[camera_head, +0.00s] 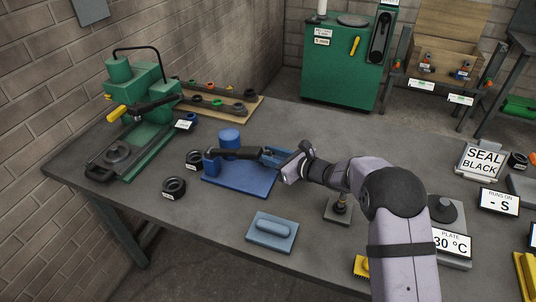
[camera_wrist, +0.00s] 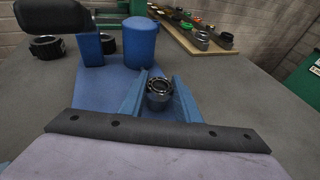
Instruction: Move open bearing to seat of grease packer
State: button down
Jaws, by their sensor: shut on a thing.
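My gripper (camera_head: 276,157) is over the right part of a blue device, which I take to be the grease packer (camera_head: 240,184). The device has a flat base, a blue cylinder (camera_head: 229,138), a post (camera_head: 211,163) and a black lever handle. In the wrist view the blue fingers (camera_wrist: 159,98) stand either side of a small bearing with visible balls (camera_wrist: 159,84), and are shut on it. A grey round part shows just below the bearing; I cannot tell whether they touch. The cylinder (camera_wrist: 141,42) and post (camera_wrist: 91,49) are beyond the fingertips. The arm hides the bearing in the head view.
Two black rings with labels (camera_head: 174,188) lie left of the blue device. A green press (camera_head: 136,95) stands farther left. A wooden board (camera_head: 228,108) with several small parts lies behind. A blue-grey block (camera_head: 272,231) is in front, and a grey post fixture (camera_head: 340,207) is to the right.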

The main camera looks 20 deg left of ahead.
jog(key=shift+f+b, duration=0.15)
jog(key=shift+b, duration=0.25)
jog(key=shift+c, duration=0.3)
grip_release()
jog(key=shift+f, duration=0.15)
jog(key=shift+s+d+f, duration=0.1)
dwell(0.4)
